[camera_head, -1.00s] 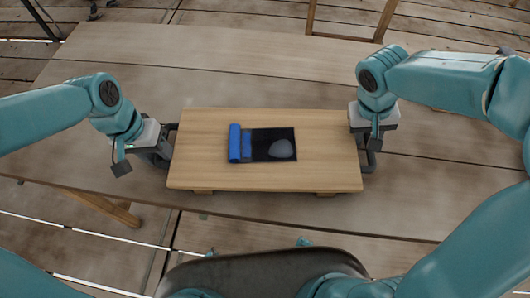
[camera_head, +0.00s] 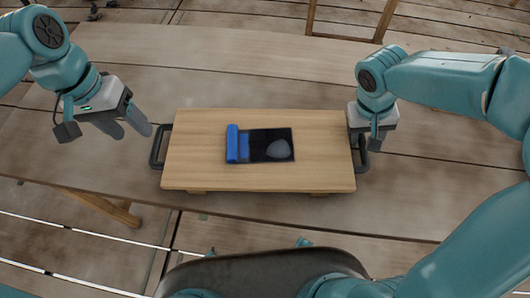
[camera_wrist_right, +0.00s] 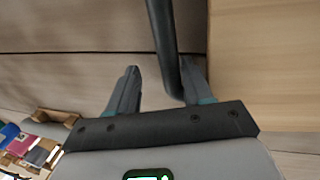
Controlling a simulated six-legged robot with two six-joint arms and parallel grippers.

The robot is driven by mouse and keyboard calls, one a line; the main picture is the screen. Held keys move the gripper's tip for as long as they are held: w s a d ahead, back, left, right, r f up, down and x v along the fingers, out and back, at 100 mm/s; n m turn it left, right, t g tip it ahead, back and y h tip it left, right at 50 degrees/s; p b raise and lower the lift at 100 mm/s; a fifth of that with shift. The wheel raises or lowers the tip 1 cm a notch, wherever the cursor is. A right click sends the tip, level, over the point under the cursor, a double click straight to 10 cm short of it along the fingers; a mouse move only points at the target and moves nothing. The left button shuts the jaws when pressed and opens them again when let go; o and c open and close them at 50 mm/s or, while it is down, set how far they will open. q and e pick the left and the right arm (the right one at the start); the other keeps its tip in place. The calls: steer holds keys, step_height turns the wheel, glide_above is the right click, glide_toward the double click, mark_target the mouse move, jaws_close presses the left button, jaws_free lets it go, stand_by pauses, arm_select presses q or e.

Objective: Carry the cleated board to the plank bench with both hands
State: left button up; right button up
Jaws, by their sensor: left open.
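The cleated board (camera_head: 205,170) is a pale wooden board with a dark handle at each short end, lying flat on a long plank-topped surface (camera_head: 250,70). Its cleats show under the front edge. My left gripper (camera_head: 130,128) is open and empty, up and left of the left handle (camera_head: 160,147), apart from it. My right gripper (camera_head: 372,142) is at the right handle (camera_head: 361,158). In the right wrist view its fingers (camera_wrist_right: 160,68) stand apart, with the handle bar (camera_wrist_right: 163,40) between them, close to the right finger.
A blue roll (camera_head: 232,144) and a dark panel with a grey rounded patch (camera_head: 278,149) lie on the board. A wooden frame (camera_head: 345,38) stands beyond the far edge. The plank surface is clear behind the board. Small colored items (camera_wrist_right: 28,145) show in the right wrist view.

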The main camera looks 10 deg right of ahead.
steer(key=o, duration=0.8)
steer(key=shift+d, duration=0.1)
step_height(320, 180, up, 12)
steer(key=a, duration=0.2)
steer(key=shift+w+a, duration=0.15)
steer(key=shift+a, duration=0.15)
steer(key=shift+f, duration=0.1)
stand_by(0.3)
stand_by(0.3)
